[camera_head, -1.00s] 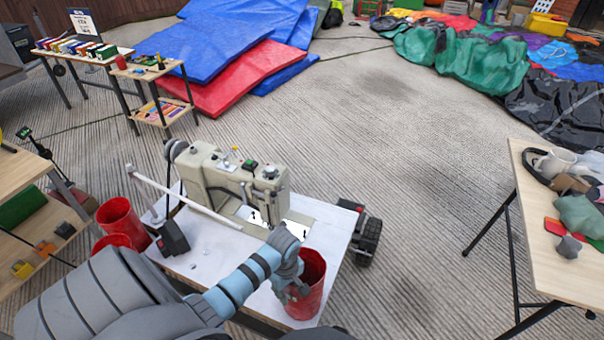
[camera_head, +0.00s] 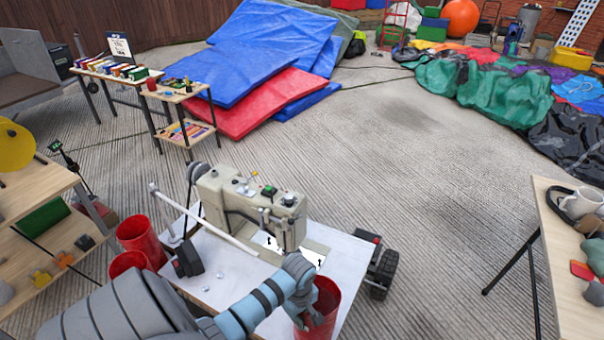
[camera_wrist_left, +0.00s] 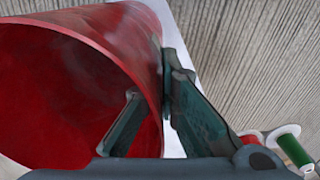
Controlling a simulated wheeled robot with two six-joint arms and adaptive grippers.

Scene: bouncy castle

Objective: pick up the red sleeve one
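The red sleeve (camera_head: 326,296), an open, cup-like tube, is at the front right corner of the white-topped sewing table. It fills the left of the left wrist view (camera_wrist_left: 60,90), tilted there with its mouth toward the camera. My left gripper (camera_head: 303,303) is at its near left rim. In the left wrist view, the fingers (camera_wrist_left: 155,92) straddle its wall, one inside and one outside, and appear shut on it. I cannot tell whether the sleeve is clear of the tabletop. My right gripper is not in view.
A sewing machine (camera_head: 255,205) stands on the white table (camera_head: 215,280), just behind the sleeve. Two more red vessels (camera_head: 138,236) stand left of it. A wooden table (camera_head: 570,290) with a mug is at right. A red spool and green spool (camera_wrist_left: 292,148) show below. The middle floor is clear.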

